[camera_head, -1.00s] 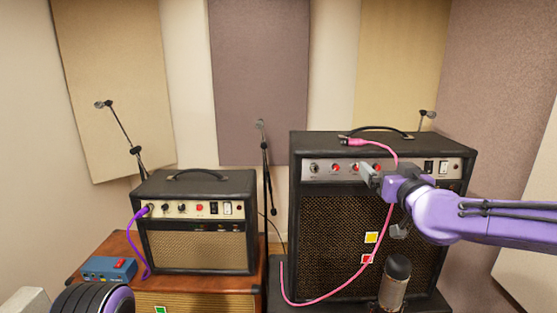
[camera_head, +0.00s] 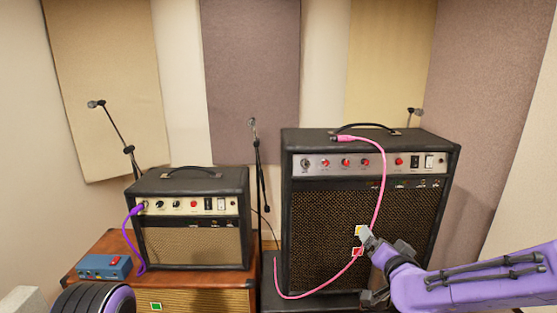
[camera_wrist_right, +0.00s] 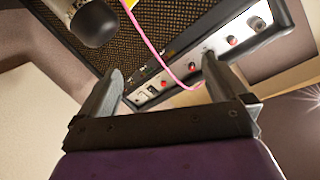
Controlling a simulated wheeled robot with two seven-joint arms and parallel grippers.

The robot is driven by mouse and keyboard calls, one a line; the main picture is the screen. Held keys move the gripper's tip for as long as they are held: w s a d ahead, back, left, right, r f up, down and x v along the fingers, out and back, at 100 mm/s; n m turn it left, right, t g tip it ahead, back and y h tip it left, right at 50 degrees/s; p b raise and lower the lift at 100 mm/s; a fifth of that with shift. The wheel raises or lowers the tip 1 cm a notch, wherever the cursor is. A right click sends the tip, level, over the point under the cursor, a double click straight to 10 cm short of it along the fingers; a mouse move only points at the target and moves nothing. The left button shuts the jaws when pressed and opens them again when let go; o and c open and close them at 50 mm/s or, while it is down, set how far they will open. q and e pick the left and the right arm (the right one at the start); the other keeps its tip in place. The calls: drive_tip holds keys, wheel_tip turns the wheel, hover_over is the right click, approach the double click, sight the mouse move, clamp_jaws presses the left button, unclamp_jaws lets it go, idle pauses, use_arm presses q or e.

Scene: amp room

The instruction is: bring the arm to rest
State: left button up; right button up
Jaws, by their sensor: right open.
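My right gripper (camera_head: 366,264) is in front of the lower grille of the large black amp (camera_head: 330,225), with its purple arm coming in from the right. In the right wrist view its two fingers (camera_wrist_right: 160,85) stand apart with nothing between them that it holds. A pink cable (camera_head: 379,195) lies with its plug on top of the large amp and hangs down the front, passing behind the gripper. The cable also shows beyond the fingers in the right wrist view (camera_wrist_right: 150,45). My left gripper does not show.
A small black amp (camera_head: 190,245) with a purple cable (camera_head: 127,228) stands on a brown cabinet (camera_head: 105,245) at left. A blue pedal box (camera_head: 104,267) sits beside it. Microphone stands (camera_head: 259,165) rise behind. A dark rounded object (camera_wrist_right: 93,22) is close in the wrist view.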

drive_tip(key=s+d+f+g, duration=0.1)
drive_tip(key=s+f+g, duration=0.1)
drive_tip(key=s+f, duration=0.5)
drive_tip(key=s+d+f+m+g+h, duration=0.15)
drive_tip(key=s+f, duration=0.25)
drive_tip(key=f, duration=0.6)
drive_tip(key=s+f+g, duration=0.3)
drive_tip(key=s+f, duration=0.2)
drive_tip(key=f, duration=0.4)
drive_tip(key=s+f+g, duration=0.1)
drive_tip(key=s+f, duration=0.3)
drive_tip(key=s, duration=0.3)
drive_tip(key=s+d+f+n+g, duration=0.1)
drive_tip(key=s+f, duration=0.3)
drive_tip(key=s, duration=0.4)
drive_tip(key=s+d+f+n+g+b, duration=0.1)
drive_tip(key=s+f+g, duration=0.2)
drive_tip(key=s, duration=0.5)
drive_tip(key=shift+s+d+f, duration=0.15)
drive_tip(key=shift+f, duration=0.55)
drive_tip(key=shift+g+h, duration=0.25)
